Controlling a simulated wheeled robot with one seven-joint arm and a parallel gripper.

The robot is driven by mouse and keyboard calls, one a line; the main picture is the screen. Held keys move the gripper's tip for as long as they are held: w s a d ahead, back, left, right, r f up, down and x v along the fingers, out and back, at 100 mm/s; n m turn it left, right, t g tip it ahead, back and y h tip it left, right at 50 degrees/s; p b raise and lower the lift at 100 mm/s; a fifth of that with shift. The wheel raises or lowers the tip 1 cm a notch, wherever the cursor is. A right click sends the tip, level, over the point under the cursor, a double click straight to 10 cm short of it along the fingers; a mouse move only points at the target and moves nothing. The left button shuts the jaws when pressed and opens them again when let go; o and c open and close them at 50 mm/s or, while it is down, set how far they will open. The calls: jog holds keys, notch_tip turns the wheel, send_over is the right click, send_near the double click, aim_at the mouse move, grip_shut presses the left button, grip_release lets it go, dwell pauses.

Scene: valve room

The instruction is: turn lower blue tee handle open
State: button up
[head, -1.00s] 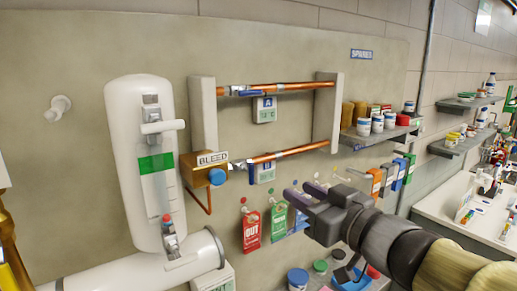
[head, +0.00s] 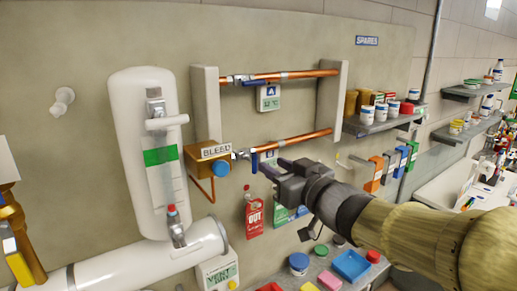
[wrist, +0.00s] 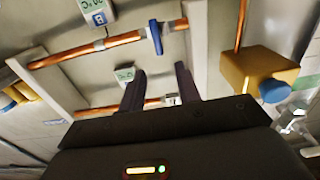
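The lower blue tee handle (head: 254,162) sits on the lower copper pipe (head: 295,142), at the valve just right of the orange block. In the wrist view, which looks upside down, the blue handle (wrist: 155,37) lies crosswise to its pipe, beside tag B (wrist: 99,18). My gripper (head: 272,167) is in front of the lower pipe, just right of the handle in the head view. In the wrist view its two fingers (wrist: 160,80) stand apart with nothing between them. The handle shows beyond the fingertips, and no contact shows. My gripper hides the lower tag in the head view.
The orange BLEED block (head: 206,158) with a blue knob is left of the handle. A second blue handle (head: 255,83) is on the upper pipe. Red tag (head: 255,216) hangs below. A shelf with jars (head: 385,124) is at right. Pipe brackets (head: 337,100) jut from the wall.

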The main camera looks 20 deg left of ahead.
aim_at(256, 154)
jog(key=p+x, duration=0.3)
jog(key=x, duration=0.5)
jog(key=shift+r, duration=0.15)
jog(key=shift+w+a, duration=0.35)
grip_shut()
